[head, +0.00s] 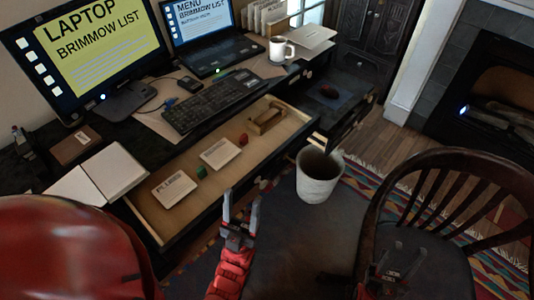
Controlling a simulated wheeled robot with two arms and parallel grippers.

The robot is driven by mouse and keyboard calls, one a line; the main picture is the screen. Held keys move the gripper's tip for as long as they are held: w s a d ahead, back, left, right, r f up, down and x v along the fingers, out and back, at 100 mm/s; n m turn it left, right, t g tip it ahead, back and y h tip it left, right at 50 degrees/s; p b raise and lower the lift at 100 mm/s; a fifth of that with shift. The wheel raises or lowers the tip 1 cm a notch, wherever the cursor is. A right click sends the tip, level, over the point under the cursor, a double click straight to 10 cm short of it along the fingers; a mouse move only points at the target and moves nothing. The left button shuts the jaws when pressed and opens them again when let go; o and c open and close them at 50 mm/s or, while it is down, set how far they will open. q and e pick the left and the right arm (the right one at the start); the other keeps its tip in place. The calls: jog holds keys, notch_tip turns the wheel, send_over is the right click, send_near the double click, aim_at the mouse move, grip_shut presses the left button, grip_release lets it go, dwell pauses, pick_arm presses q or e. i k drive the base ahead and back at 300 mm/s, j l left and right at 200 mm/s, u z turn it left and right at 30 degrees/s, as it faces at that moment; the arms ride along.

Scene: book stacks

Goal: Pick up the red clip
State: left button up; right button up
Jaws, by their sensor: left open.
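A small red clip (243,139) lies in the open wide desk drawer (155,220), near its right part, between a white card and a wooden block. My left gripper (240,208) is open and empty, with its two fingers apart and pointing up in the picture. It appears in front of the drawer's front edge, below the clip in the picture and apart from it. My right gripper (396,262) shows dark against the chair seat at lower right; its jaw state is unclear.
The drawer also holds a green clip (201,172), two white cards (220,153) and a wooden block (267,118). A white bucket (318,175) stands right of my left gripper. A wooden chair (455,165) fills the right. A keyboard (213,103) lies on the desk above the drawer.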

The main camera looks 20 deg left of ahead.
aim_at(244, 139)
jog(key=u, duration=1)
